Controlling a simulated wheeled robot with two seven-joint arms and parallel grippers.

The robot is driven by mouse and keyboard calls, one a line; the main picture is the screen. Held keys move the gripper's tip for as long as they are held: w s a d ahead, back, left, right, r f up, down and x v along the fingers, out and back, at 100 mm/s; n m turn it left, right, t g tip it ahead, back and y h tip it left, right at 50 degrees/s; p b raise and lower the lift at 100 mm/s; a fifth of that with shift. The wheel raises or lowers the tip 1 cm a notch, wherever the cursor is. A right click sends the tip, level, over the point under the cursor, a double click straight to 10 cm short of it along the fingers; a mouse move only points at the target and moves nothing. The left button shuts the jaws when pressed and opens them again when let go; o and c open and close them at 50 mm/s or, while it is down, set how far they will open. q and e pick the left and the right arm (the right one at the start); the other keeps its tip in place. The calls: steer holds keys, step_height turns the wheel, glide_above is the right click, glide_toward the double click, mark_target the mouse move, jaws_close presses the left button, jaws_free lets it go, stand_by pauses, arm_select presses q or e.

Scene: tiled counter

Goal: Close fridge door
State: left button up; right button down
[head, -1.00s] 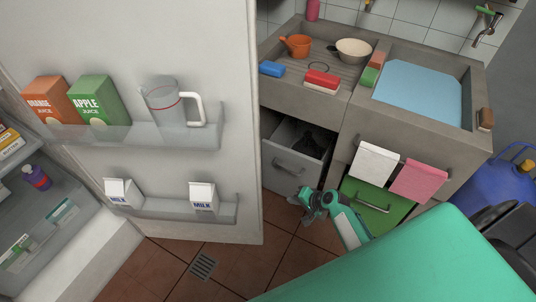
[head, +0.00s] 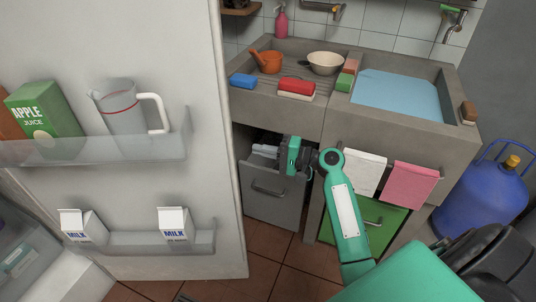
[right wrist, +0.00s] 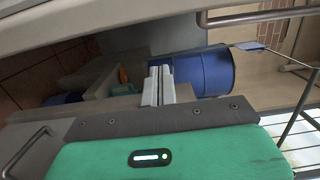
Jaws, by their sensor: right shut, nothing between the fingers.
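The fridge door (head: 205,75) stands open at the left of the head view, its inner side facing me. Its shelves hold a green apple juice carton (head: 42,110), a clear jug (head: 122,108) and two milk cartons (head: 174,223). My left gripper is not in view. Part of the fridge interior (head: 18,255) shows at the lower left.
A partly open grey drawer (head: 275,205) lies close behind my right gripper. The counter (head: 300,118) holds a sink basin, a bowl and an orange pot. White and pink cloths (head: 411,185) hang at its front. A blue gas cylinder (head: 480,195) stands at the right.

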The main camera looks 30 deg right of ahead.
steer(key=a, duration=0.6)
steer(key=shift+w, duration=0.3)
